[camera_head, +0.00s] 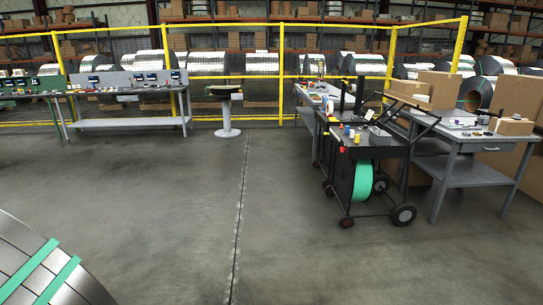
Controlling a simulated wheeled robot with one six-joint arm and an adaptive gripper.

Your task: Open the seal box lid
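I cannot pick out the seal box or its lid for certain. Several small items, too small to tell apart, lie on the dark top of a wheeled cart (376,148) at right of centre. More small items lie on the grey workbench (464,173) at the right, among them a small cardboard box (511,126). My gripper is not in view, and no part of my arm shows near these surfaces.
The cart carries a green strap roll (362,181). Another bench (306,98) stands behind it. A pedestal (227,112) stands mid-back before a yellow fence (281,70). A control bench (130,122) is at left, a steel coil (38,270) at lower left. The middle floor is clear.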

